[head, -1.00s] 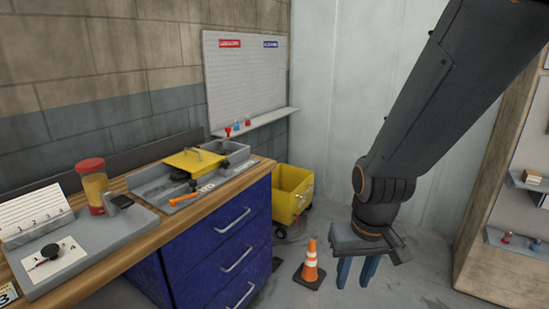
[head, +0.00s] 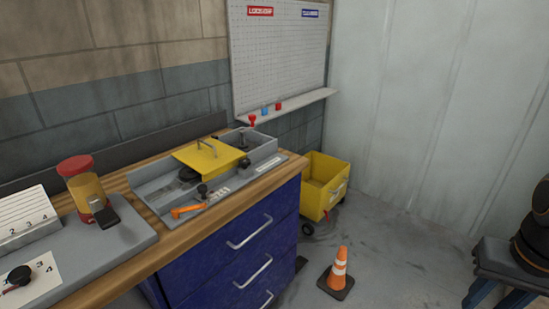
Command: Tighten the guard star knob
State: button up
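A grey machine bed (head: 150,190) with a hinged-looking yellow guard (head: 208,155) and a metal handle sits on the wooden-topped bench. Several dark knobs show around the guard: one at its front (head: 203,190), one at its right corner (head: 245,162) and one in the rear compartment (head: 243,141). I cannot tell which is the star knob, or how tight any is. An orange lever (head: 187,211) lies in front.
A red-lidded jar (head: 82,184) and a black round knob on a card (head: 20,275) are at the left. A yellow wheeled bin (head: 324,186) and an orange cone (head: 338,270) stand on the floor right of the blue drawers (head: 235,245). Open floor lies between cone and gripper.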

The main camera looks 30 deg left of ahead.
aim_at(244, 162)
jog(key=u, duration=0.3)
jog(key=i, duration=0.85)
jog(key=u, duration=0.6)
